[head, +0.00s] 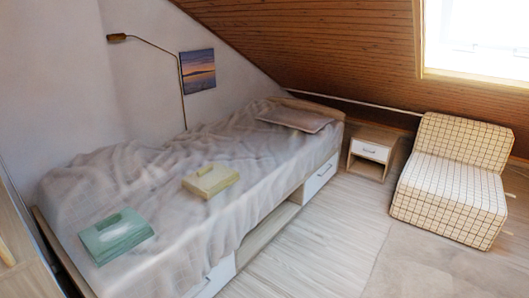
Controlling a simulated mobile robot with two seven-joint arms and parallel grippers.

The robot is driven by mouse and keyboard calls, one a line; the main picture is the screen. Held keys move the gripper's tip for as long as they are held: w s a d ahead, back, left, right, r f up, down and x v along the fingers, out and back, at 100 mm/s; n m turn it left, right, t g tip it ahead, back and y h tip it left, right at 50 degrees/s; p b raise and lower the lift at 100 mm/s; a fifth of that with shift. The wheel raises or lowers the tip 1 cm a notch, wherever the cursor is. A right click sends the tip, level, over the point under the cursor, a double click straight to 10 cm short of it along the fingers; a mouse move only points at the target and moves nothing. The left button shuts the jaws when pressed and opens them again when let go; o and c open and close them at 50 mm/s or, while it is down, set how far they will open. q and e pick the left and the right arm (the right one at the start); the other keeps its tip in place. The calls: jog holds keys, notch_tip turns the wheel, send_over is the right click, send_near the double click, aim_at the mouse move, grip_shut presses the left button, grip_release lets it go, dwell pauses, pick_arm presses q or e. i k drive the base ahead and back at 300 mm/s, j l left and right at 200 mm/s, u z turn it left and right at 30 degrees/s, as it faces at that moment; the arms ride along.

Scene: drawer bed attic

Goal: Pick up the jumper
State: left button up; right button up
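Two folded, garment-like items lie on the bed (255,170). One is green (117,237) and lies near the bed's front left end. The other is pale yellow (211,181) and lies near the middle of the bed. I cannot tell for sure which of them is the jumper. They lie apart from each other on the rumpled grey cover. Neither of my grippers is in view.
A pillow (295,118) lies at the bed's far end. A small nightstand (371,152) and a checked armchair (452,185) stand at the right. A wall lamp (181,85) hangs above the bed. The floor (310,245) right of the bed is clear. A wooden edge (14,245) shows at the left.

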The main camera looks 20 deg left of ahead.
aim_at(210, 180)
jog(key=i+z, duration=0.1)
jog(key=i, duration=1.1)
jog(key=i+u, duration=0.2)
jog(key=i, duration=0.35)
jog(key=i+l+u, duration=0.15)
jog(key=i, duration=0.35)
jog(key=i+l+u, duration=0.1)
jog(key=u, duration=0.25)
jog(key=i+l+u, duration=0.15)
jog(key=u, duration=0.2)
jog(key=i+l+u, duration=0.3)
jog(key=i+u, duration=0.1)
jog(key=u, duration=0.3)
jog(key=l+u, duration=0.15)
jog(key=u, duration=0.2)
jog(key=i+l+u, duration=0.1)
jog(key=u, duration=0.3)
jog(key=i+l+u, duration=0.1)
jog(key=u, duration=0.25)
jog(key=l+u, duration=0.15)
jog(key=u, duration=0.2)
jog(key=i+l+u, duration=0.15)
jog(key=u, duration=0.2)
jog(key=i+l+u, duration=0.1)
jog(key=l+u, duration=0.5)
